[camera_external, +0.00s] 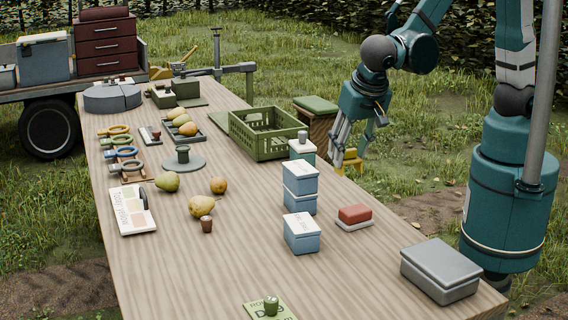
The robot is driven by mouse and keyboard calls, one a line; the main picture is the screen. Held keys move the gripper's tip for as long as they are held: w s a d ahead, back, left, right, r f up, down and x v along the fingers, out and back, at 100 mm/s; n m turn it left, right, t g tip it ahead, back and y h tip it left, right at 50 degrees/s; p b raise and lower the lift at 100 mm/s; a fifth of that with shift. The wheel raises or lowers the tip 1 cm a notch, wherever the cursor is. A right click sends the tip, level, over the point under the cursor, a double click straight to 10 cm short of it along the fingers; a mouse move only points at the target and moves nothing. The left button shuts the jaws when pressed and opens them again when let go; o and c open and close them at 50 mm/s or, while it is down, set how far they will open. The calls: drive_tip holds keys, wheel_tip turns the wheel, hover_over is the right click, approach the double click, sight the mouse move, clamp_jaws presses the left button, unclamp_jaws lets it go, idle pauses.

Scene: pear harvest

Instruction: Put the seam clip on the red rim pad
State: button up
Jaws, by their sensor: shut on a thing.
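My gripper (350,152) is at the right, past the table's right edge and above the grass, pointing down. Its fingers are around a small yellow piece (349,163), which looks like the seam clip; its shape is partly hidden by the fingers. A red block (355,213) on a pale flat base lies on the right side of the table, in front of my gripper and apart from it. It is the clearest red pad-like thing, but I cannot tell if it is the red rim pad. A smaller red piece (156,134) sits on a grey plate at the left.
A green crate (270,148) stands near the gripper, with a green-topped stool (316,105) behind. Blue boxes (301,234), a lidded cup (302,150) and a grey box (440,272) line the right side. Pears (201,206) lie mid-table.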

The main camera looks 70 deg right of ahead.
drive_tip(key=shift+s+d+f, duration=0.1)
drive_tip(key=shift+s+d, duration=0.1)
drive_tip(key=shift+s, duration=0.4)
drive_tip(key=shift+s+d, duration=0.15)
drive_tip(key=shift+s, duration=0.45)
drive_tip(key=b, duration=0.1)
hover_over(357, 209)
drive_tip(key=shift+a+f, duration=0.15)
drive_tip(key=shift+f, duration=2.8)
drive_tip(key=shift+f+b, duration=0.5)
drive_tip(key=shift+f, duration=1.55)
drive_tip(key=shift+f, duration=0.15)
drive_tip(key=o, duration=0.4)
drive_tip(key=shift+c, duration=0.2)
drive_tip(key=o, duration=0.4)
